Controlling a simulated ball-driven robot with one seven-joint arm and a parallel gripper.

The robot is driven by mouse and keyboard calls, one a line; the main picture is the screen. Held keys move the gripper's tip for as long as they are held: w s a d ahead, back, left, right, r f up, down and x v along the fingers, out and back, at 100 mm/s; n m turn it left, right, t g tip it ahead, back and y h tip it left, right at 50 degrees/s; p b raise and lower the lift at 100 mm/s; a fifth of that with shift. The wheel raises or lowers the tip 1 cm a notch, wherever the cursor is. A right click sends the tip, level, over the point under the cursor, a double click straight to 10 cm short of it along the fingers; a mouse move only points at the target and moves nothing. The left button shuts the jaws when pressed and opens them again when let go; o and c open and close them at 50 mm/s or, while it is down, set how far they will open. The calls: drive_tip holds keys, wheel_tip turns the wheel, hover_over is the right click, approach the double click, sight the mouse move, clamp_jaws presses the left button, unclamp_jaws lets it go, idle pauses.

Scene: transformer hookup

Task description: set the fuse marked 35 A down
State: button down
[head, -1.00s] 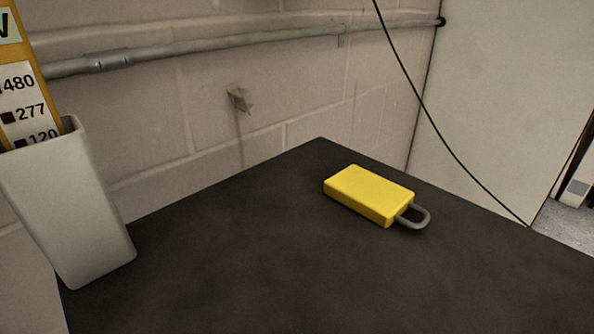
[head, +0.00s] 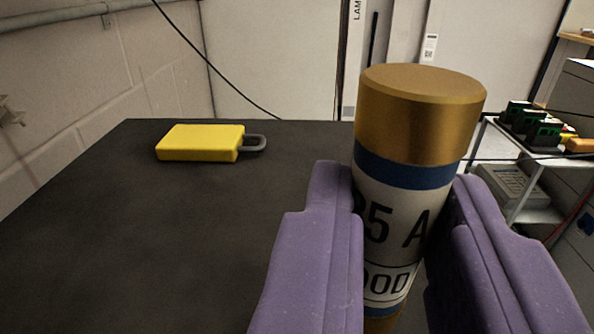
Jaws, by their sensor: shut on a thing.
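The fuse (head: 388,215) is a cylinder with a copper-coloured end cap, blue bands and a white label. The label reads "5 A" with its first digit cut off by a finger. My gripper (head: 396,225) has two purple fingers shut on the fuse's body, one on each side. The fuse stands nearly upright between them. Its lower end is mostly hidden by the fingers and the frame edge, so I cannot tell whether it touches anything. The dark tabletop (head: 200,240) lies to the left of the gripper.
A yellow padlock (head: 200,143) with a grey shackle lies near the table's far edge. The tabletop in front of it is clear. A block wall borders the left. At right, a shelf unit (head: 530,214) holds green-and-black parts (head: 530,123).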

drive_tip(key=shift+w+a+f, duration=0.1)
drive_tip(key=shift+w+a, duration=0.05)
drive_tip(key=shift+w, duration=0.45)
drive_tip(key=shift+w+a+f, duration=0.1)
drive_tip(key=shift+w+a, duration=0.05)
drive_tip(key=shift+w, duration=0.4)
wheel_tip(320, 180, down, 4)
drive_tip(key=shift+r+b, duration=0.2)
drive_tip(key=shift+b, duration=0.75)
drive_tip(key=shift+r, duration=0.1)
drive_tip(key=c, duration=0.9)
unclamp_jaws()
drive_tip(key=shift+c, duration=0.2)
drive_tip(key=s+a+p, duration=0.2)
drive_tip(key=s, duration=0.9)
drive_tip(key=shift+s, duration=0.4)
